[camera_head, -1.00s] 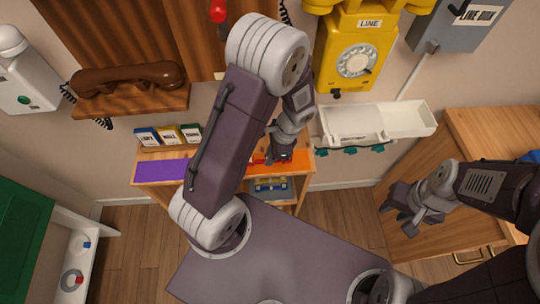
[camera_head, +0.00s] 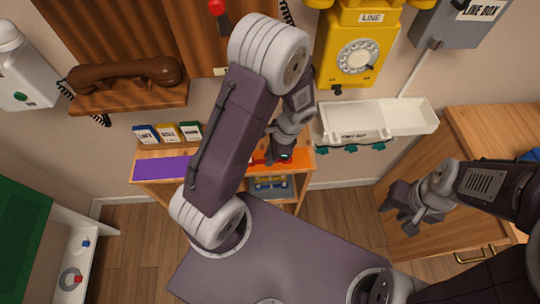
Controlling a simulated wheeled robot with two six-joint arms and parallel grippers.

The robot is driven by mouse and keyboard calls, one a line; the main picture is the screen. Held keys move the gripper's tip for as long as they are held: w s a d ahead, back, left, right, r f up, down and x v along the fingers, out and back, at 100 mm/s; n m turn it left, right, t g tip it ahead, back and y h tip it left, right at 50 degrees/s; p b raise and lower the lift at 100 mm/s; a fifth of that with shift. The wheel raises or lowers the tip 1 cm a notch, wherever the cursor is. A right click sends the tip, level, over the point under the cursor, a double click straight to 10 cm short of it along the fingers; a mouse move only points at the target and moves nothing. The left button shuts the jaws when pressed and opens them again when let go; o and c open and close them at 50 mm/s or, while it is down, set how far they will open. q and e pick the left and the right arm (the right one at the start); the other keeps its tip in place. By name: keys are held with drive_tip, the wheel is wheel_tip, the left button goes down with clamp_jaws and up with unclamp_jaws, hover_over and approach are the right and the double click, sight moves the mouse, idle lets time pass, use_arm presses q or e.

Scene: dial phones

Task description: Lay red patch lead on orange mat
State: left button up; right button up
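The orange mat (camera_head: 299,161) lies at the right of a wooden shelf, partly hidden by my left arm. A bit of the red patch lead (camera_head: 257,161) shows at the mat, beside my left gripper. My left gripper (camera_head: 279,158) points down over the mat, close to the red lead. Its fingertips are small and dark, so I cannot tell whether they are open or shut on the lead. My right gripper (camera_head: 398,216) hangs apart at the right, with its fingers spread and nothing between them.
A purple mat (camera_head: 161,167) lies left on the same shelf, with small labelled boxes (camera_head: 167,133) behind. A white tray (camera_head: 403,117) is on the wall at right, below a yellow dial phone (camera_head: 346,68). A wooden cabinet (camera_head: 480,136) stands near my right arm.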

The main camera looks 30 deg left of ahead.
use_arm(q)
drive_tip(key=o, duration=0.3)
drive_tip(key=p+v, duration=0.2)
drive_tip(key=v, duration=0.7)
drive_tip(key=shift+r, duration=0.1)
idle(0.4)
